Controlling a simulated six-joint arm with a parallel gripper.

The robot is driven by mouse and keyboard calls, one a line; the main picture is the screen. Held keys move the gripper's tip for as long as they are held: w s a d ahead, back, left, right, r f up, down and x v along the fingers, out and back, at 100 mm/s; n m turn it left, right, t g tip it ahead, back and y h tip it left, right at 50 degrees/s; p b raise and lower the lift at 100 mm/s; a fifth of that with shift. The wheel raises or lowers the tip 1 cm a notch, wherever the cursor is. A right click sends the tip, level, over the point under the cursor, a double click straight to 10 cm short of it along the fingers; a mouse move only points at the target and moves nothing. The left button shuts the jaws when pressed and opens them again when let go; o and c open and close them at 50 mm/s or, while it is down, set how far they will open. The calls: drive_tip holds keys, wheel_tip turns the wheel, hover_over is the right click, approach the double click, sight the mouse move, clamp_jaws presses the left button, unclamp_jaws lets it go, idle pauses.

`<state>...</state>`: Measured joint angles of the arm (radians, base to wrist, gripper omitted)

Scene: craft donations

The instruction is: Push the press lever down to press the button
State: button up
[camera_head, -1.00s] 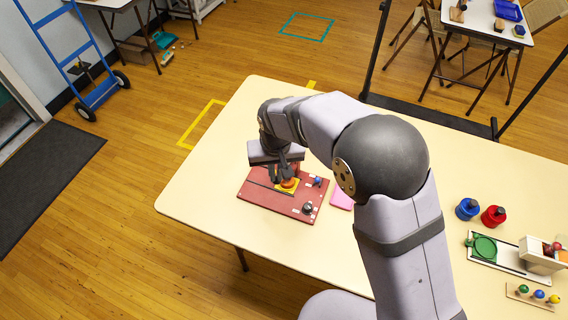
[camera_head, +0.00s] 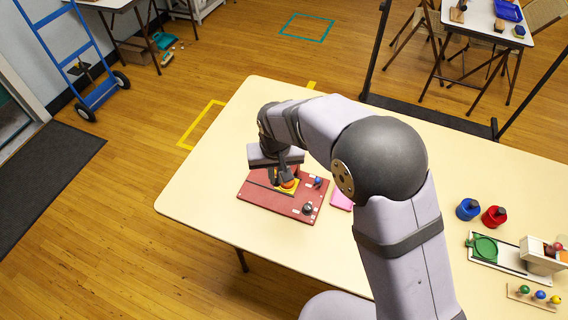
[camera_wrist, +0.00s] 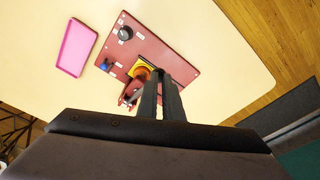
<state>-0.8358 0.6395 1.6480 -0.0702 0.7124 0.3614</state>
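A dark red board (camera_head: 262,200) lies on the cream table and carries a yellow plate with an orange round part (camera_head: 289,184), which also shows in the wrist view (camera_wrist: 142,73). A red bracket-like part (camera_wrist: 130,92) stands beside it; it looks like the press lever's mount. The lever itself is mostly hidden by my fingers, and I cannot tell whether it is down. My gripper (camera_head: 286,180) points down at the orange part. Its two fingers (camera_wrist: 161,74) are close together with nothing seen held between them. I cannot tell whether the tips touch anything.
The board also holds a dark knob (camera_wrist: 125,33) and a small blue part (camera_wrist: 105,65). A pink tray (camera_wrist: 75,48) lies beside it. Blue (camera_head: 467,209) and red (camera_head: 493,216) containers stand at the right. The table left of the board is clear.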

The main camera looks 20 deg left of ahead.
drive_tip(key=shift+s+d+f+b, duration=0.1)
drive_tip(key=shift+s+f+b, duration=0.1)
drive_tip(key=shift+f, duration=0.25)
drive_tip(key=shift+s+f+b, duration=0.1)
drive_tip(key=shift+f+b, duration=0.1)
drive_tip(key=shift+f, duration=0.2)
idle(1.3)
drive_tip(key=shift+r, duration=0.1)
wheel_tip(320, 180, up, 9)
drive_tip(key=p, duration=0.6)
drive_tip(key=shift+f+p, duration=0.2)
drive_tip(key=shift+p, duration=0.15)
drive_tip(key=shift+w, duration=0.1)
idle(0.5)
